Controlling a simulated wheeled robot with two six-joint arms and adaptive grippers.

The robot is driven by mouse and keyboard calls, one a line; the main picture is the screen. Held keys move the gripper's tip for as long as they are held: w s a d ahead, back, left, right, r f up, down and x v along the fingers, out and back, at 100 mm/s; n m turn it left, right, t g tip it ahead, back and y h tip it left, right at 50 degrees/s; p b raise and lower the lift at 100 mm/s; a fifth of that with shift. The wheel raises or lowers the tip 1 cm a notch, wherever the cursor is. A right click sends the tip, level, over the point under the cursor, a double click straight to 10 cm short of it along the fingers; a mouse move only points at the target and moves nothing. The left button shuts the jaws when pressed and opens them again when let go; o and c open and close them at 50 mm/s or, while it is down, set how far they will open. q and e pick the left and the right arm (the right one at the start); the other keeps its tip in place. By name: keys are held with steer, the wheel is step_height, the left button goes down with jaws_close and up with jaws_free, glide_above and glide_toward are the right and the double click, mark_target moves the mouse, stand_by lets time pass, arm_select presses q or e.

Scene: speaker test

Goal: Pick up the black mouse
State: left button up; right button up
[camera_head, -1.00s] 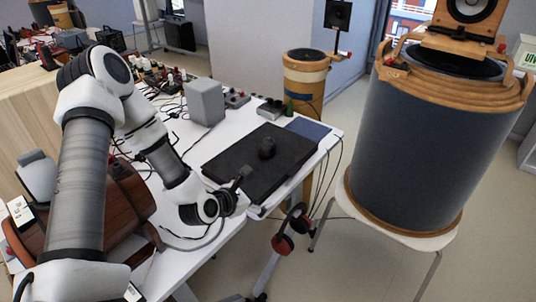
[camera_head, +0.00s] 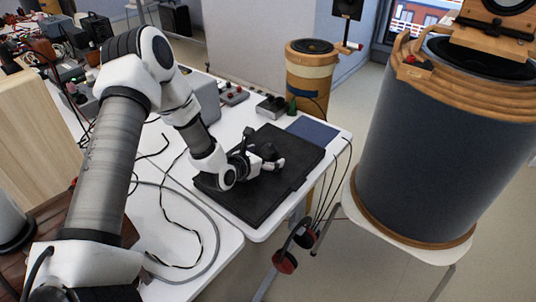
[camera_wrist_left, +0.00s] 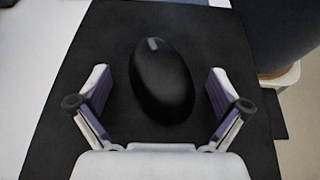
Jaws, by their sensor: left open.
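The black mouse (camera_wrist_left: 162,82) lies on a flat black case (camera_wrist_left: 75,130) in the left wrist view. It sits between the two spread fingers of my left gripper (camera_wrist_left: 158,76), with gaps on both sides. In the head view the mouse (camera_head: 268,151) is a small dark shape partly hidden by my left gripper (camera_head: 264,152), which is low over the black case (camera_head: 262,205). The left gripper is open and holds nothing. My right gripper is in neither view.
The case lies on a white table (camera_head: 172,240) beside a blue mat (camera_head: 313,130). Loose cables (camera_head: 180,205) cross the table. A grey box (camera_head: 204,98) stands behind my arm. A large dark drum-shaped speaker (camera_head: 420,140) stands to the right.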

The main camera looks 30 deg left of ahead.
arm_select(q)
steer(key=shift+s+d+r, duration=0.1)
steer(key=shift+s+r, duration=0.15)
steer(key=c, duration=1.4)
